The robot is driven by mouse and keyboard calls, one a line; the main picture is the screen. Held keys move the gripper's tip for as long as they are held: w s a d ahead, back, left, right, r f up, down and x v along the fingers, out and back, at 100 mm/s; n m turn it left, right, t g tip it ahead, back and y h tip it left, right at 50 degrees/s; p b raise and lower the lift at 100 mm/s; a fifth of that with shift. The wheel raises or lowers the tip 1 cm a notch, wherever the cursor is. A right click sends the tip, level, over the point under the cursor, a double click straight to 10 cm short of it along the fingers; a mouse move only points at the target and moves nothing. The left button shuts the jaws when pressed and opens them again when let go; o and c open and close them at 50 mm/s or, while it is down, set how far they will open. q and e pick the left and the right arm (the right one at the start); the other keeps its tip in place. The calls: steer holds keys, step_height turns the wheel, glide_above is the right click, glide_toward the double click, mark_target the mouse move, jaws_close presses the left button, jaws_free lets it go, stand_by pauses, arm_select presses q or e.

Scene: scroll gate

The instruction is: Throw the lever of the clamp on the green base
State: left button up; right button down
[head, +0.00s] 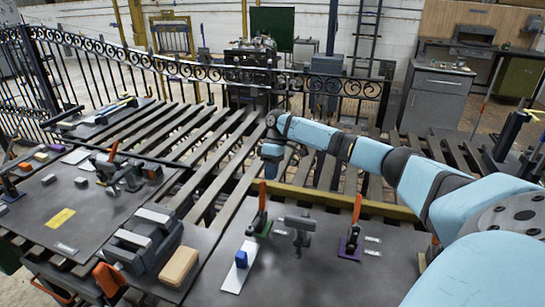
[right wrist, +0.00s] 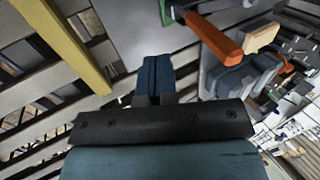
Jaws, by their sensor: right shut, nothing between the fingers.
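The clamp on the green base (head: 258,226) stands on the dark table in the head view, with its orange lever (head: 262,196) pointing up. My right gripper (head: 269,173) is shut and empty just above and behind the lever's top in the head view; I cannot tell if they touch. In the right wrist view my shut fingers (right wrist: 157,75) show at the middle. An orange lever (right wrist: 214,36) lies to their upper right, apart from them in the picture. My left gripper is not in view.
A clamp on a purple base (head: 350,246) with an upright orange lever stands to the right. A grey fixture (head: 299,225) stands between the two clamps. A tan block (head: 179,267) lies left.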

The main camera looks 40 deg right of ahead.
mark_target(262, 196)
steer(key=a, duration=0.1)
steer(key=s+a, duration=0.1)
steer(key=s+a+p, duration=0.1)
steer(key=a, duration=0.1)
steer(key=shift+f, duration=0.25)
